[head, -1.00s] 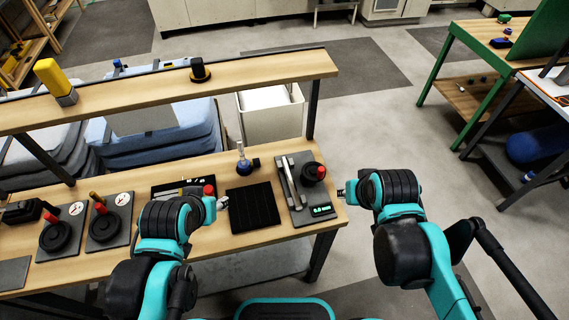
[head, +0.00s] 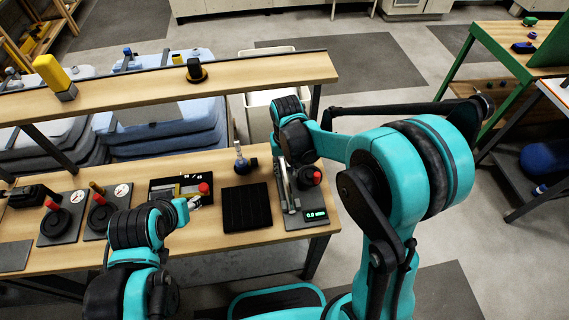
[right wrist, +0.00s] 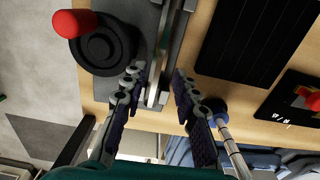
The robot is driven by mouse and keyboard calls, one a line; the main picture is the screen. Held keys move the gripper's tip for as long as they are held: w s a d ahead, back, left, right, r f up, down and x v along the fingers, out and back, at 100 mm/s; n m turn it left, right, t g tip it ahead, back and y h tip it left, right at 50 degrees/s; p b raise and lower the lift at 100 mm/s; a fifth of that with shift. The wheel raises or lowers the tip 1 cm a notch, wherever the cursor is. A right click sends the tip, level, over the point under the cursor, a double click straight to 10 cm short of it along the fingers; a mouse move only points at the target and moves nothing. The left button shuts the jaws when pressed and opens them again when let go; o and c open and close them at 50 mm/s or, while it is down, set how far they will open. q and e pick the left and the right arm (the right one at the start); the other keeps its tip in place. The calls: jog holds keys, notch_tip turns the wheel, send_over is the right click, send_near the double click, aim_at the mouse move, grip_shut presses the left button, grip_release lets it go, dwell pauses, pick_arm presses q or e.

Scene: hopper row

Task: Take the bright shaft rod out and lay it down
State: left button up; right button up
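A grey fixture plate (head: 308,219) with a green-lit display lies at the right end of the bench. Long bright metal bars (head: 284,187) run along it, and I cannot tell for sure which is the shaft rod. In the right wrist view, narrow bright bars (right wrist: 163,45) run between the fingers of my right gripper (right wrist: 158,82). Those fingers are open, one on each side, with a gap visible; contact is not clear. My right wrist hides the fixture's far end in the head view. My left gripper (head: 194,202) is over the bench's front; its fingers are too small to read.
A black round knob with a red handle (right wrist: 72,22) sits beside the bars. A raised wooden shelf (head: 140,98) spans the back.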

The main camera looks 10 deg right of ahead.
aim_at(286, 179)
notch_tip(286, 179, down, 5)
jog(key=shift+f+b, duration=0.15)
jog(key=shift+b, duration=0.6)
grip_shut()
